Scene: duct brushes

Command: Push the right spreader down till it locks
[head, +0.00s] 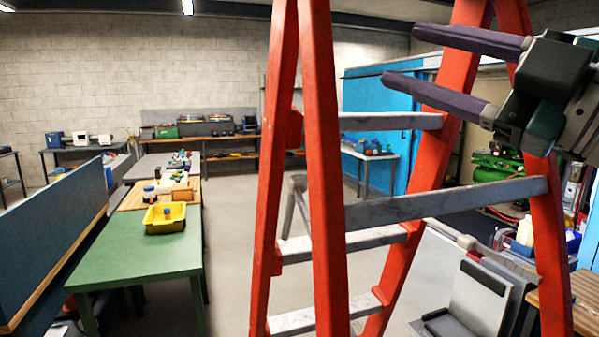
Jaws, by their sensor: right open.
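An orange stepladder (325,170) stands close in front of me, its grey steps (352,242) on the far side and a grey crossbar (440,203) between its near rails. The right spreader (500,262) appears as a thin grey bar sloping down to the right, with a joint near its upper left end. I cannot tell whether it is locked. Grey bars of the left spreader (292,212) show between the left rails, partly hidden. My right gripper (400,57) is open and empty, its dark purple fingers pointing left, well above the right spreader. My left gripper is out of view.
A green table (140,250) with a yellow bin (165,217) stands left, beside a blue partition (50,235). A grey panel-like object (480,300) and a wooden surface (555,300) are at lower right. Floor is clear between the green table and the ladder.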

